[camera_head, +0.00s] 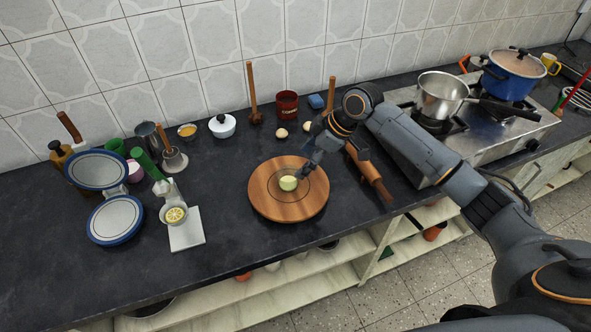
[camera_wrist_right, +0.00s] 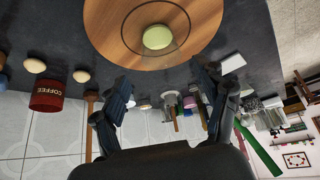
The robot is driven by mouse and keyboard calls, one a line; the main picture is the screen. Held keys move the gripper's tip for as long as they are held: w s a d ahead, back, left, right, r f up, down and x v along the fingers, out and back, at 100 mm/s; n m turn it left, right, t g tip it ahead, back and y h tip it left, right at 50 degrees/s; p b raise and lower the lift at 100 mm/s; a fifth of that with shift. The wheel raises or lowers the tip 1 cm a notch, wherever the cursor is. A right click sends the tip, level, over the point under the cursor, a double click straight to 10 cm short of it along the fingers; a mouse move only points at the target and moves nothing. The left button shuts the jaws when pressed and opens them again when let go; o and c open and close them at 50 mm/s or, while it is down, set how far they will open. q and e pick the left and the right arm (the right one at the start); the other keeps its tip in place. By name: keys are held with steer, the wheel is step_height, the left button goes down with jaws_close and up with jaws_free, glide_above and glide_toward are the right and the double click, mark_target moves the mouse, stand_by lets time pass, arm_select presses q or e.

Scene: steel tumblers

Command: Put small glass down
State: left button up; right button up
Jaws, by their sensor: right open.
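A small pale yellow-green round thing (camera_head: 288,183) stands on the round wooden board (camera_head: 262,200), near its middle. It also shows in the right wrist view (camera_wrist_right: 157,37), with faint circular lines around it; I cannot tell whether it is the small glass. My right gripper (camera_head: 303,174) is at the right of this thing, over the board. In the right wrist view, my right gripper (camera_wrist_right: 163,80) has its fingers wide apart with nothing between them, and the thing lies beyond the fingertips. My left gripper is not in view.
Behind are a red coffee tin (camera_head: 287,104) and eggs (camera_head: 281,133).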

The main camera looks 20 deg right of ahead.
steer(key=shift+v, duration=2.35)
